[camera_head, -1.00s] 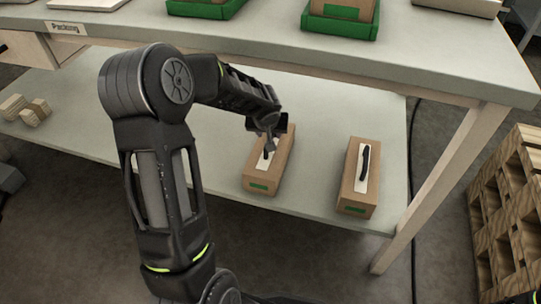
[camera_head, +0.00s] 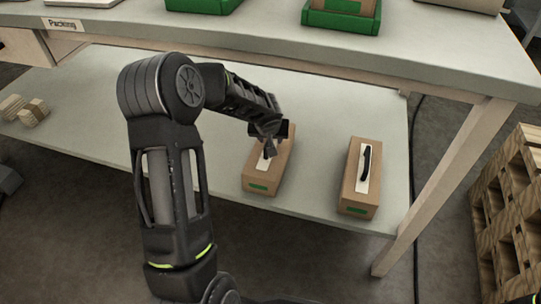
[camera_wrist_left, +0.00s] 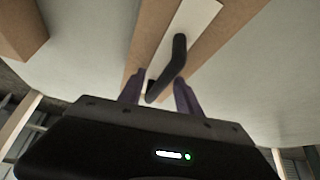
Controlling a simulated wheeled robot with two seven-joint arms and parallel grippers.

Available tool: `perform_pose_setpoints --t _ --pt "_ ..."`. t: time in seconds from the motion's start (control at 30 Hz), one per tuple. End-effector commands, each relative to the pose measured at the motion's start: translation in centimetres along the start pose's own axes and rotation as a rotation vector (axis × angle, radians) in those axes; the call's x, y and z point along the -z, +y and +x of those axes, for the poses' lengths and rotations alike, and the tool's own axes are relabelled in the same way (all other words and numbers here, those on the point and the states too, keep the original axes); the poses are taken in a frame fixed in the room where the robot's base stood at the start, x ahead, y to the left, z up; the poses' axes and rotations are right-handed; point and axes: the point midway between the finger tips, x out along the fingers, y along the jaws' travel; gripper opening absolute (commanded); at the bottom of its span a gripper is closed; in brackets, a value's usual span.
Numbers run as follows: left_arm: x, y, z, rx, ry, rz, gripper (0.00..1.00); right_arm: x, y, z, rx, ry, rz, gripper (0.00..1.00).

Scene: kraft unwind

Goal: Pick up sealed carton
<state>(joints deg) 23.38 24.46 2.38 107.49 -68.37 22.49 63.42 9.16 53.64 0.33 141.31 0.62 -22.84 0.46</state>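Two brown cartons with a white top strip, a black handle and a green label stand on the lower shelf. My left gripper (camera_head: 268,148) is at the top of the left carton (camera_head: 262,180). In the left wrist view its two fingers (camera_wrist_left: 160,95) are apart, one on each side of the black handle (camera_wrist_left: 170,68) of that carton (camera_wrist_left: 218,42). I cannot tell whether they touch the handle. The right carton (camera_head: 361,178) stands apart, with its handle (camera_head: 366,162) in full view. My right gripper is not in view.
The lower shelf (camera_head: 330,120) lies beneath the packing table (camera_head: 400,62), whose edge overhangs its back. A table leg (camera_head: 440,180) stands right of the cartons. Wooden blocks (camera_head: 32,112) lie at the shelf's left. A wooden pallet stack (camera_head: 512,215) stands at the right.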

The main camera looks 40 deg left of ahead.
Motion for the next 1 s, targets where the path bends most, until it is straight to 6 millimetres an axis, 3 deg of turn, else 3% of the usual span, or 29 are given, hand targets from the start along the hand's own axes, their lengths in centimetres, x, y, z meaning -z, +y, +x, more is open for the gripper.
perform_pose_setpoints --t 0.5,1.0 --pt "0.0 -0.02 0.0 0.0 0.0 0.0 0.0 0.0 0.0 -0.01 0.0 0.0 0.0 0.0" --pt "-0.01 -0.03 0.0 0.001 0.0 -0.001 0.0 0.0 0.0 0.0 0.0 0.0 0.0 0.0"
